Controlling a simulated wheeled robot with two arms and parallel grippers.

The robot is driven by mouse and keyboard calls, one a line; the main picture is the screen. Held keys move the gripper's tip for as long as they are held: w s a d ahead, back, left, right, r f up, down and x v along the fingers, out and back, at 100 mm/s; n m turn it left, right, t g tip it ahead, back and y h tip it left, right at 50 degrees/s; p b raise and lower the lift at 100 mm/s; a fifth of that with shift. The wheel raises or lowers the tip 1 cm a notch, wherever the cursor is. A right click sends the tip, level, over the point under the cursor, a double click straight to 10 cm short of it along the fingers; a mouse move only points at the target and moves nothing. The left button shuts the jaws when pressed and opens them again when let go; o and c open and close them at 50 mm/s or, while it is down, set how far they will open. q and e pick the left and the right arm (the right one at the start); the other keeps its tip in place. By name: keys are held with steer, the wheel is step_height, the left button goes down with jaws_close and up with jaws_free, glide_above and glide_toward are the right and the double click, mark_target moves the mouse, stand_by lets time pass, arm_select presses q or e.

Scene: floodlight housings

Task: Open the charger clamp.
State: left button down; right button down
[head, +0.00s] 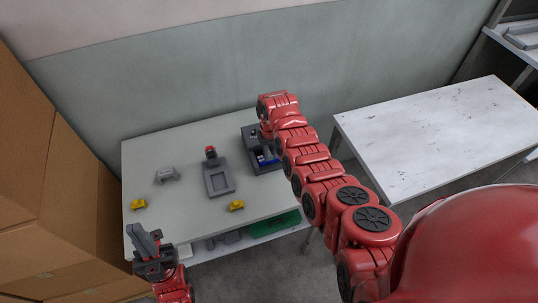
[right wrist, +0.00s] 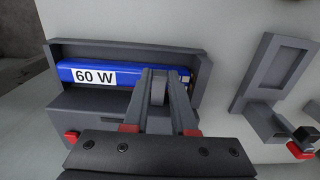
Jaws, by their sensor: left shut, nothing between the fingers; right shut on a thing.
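The charger (head: 249,132) is a dark grey box at the back right of the table, partly hidden by my right arm. In the right wrist view, a blue block marked 60 W (right wrist: 120,76) lies in the long slot of the charger (right wrist: 85,104). My right gripper (right wrist: 160,78) is over the block's right part, shut on a small grey round-ended piece (right wrist: 158,92) that looks like the charger clamp's handle. Its fingers hide much of the clamp, so its opening cannot be judged. My left gripper (head: 147,242) is shut and empty at the table's front left corner.
A grey fixture (head: 218,181) with a red knob (head: 210,151) stands mid-table. Two yellow pieces (head: 138,204) (head: 237,205) and a grey bracket (head: 167,174) lie around it. Cardboard boxes (head: 60,170) stand left; a bare white table (head: 430,140) stands right.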

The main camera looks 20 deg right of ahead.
steer(key=shift+r, duration=0.15)
steer(key=shift+w+r, duration=0.15)
steer(key=shift+r, duration=0.15)
steer(key=shift+w+r, duration=0.25)
steer(key=shift+r, duration=0.25)
steer(key=shift+b, duration=0.3)
steer(key=shift+w+r, duration=0.1)
steer(key=shift+w, duration=0.05)
steer(key=shift+w+r, duration=0.1)
steer(key=shift+r, duration=0.15)
steer(key=shift+b, duration=0.3)
